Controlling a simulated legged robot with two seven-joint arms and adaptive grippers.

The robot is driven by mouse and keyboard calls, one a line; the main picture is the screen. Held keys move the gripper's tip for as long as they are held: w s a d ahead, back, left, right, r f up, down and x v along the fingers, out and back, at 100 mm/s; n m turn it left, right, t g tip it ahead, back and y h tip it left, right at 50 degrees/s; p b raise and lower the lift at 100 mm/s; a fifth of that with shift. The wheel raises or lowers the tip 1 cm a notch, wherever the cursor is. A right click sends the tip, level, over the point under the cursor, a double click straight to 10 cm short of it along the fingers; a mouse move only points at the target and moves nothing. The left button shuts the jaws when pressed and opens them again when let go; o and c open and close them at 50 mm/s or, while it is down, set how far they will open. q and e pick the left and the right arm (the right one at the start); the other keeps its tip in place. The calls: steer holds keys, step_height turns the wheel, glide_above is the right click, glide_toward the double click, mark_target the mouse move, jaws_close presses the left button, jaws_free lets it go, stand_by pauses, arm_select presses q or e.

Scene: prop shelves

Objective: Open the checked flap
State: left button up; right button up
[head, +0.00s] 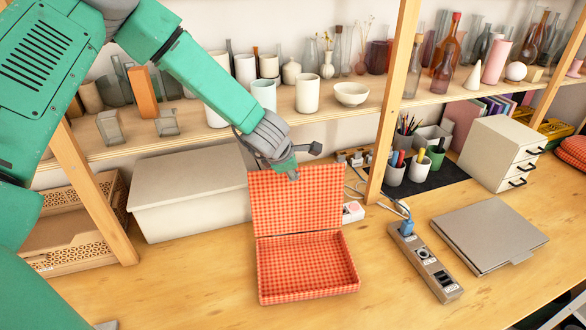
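The red checked box (305,268) sits on the wooden table in the middle of the head view. Its checked flap (296,205) stands raised, nearly upright, at the back edge, and the shallow inside looks empty. My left gripper (304,162) is at the flap's top edge, coming from the upper left. Its fingers look spread apart, one near the top edge and one out to the right. I cannot tell whether it touches the flap. My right gripper is not in view.
A lidded grey-beige box (190,205) stands left of the checked box. A power strip (425,262) and a grey flat case (490,235) lie to the right. A wooden post (392,100) and a shelf of vases and cups (340,98) stand behind.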

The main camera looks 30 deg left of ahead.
arm_select(q)
steer(key=shift+a, duration=0.1)
steer(key=shift+s+r, duration=0.2)
steer(key=shift+r, duration=0.05)
steer(key=v, duration=1.1)
